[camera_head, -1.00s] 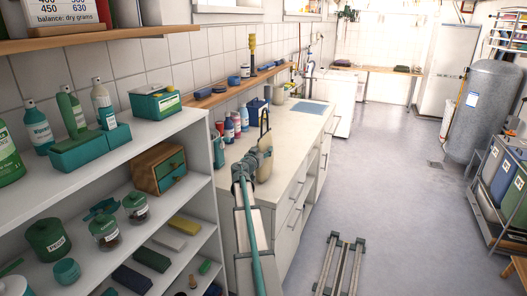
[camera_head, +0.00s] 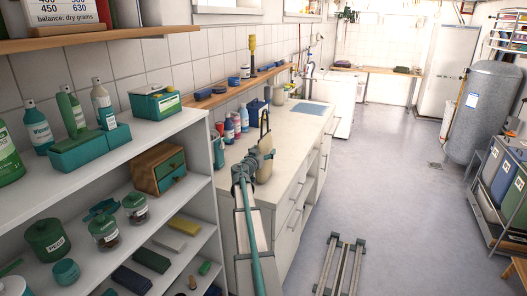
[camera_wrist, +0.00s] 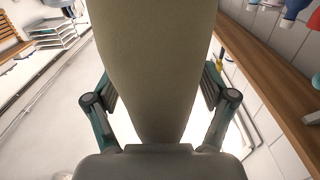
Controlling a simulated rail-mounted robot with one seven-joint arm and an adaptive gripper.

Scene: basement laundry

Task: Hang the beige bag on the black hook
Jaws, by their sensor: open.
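The beige bag (camera_head: 265,166) stands upright on the counter, near its front edge, with a dark handle loop (camera_head: 265,120) rising above it. My gripper (camera_head: 243,168) is just in front of the bag in the head view. In the wrist view, the beige bag (camera_wrist: 155,65) fills the middle between the two fingers of my open gripper (camera_wrist: 158,100). One finger is on each side of it, and I cannot tell whether either touches. The bag's top and handle are out of the wrist view. I cannot clearly make out the black hook.
The pale counter (camera_head: 285,135) carries several bottles (camera_head: 229,129) behind the bag. A wooden wall shelf (camera_head: 212,97) runs above it. A white shelf unit (camera_head: 205,135) with jars and boxes stands at left, close to my arm. The floor (camera_head: 385,170) at right is mostly open.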

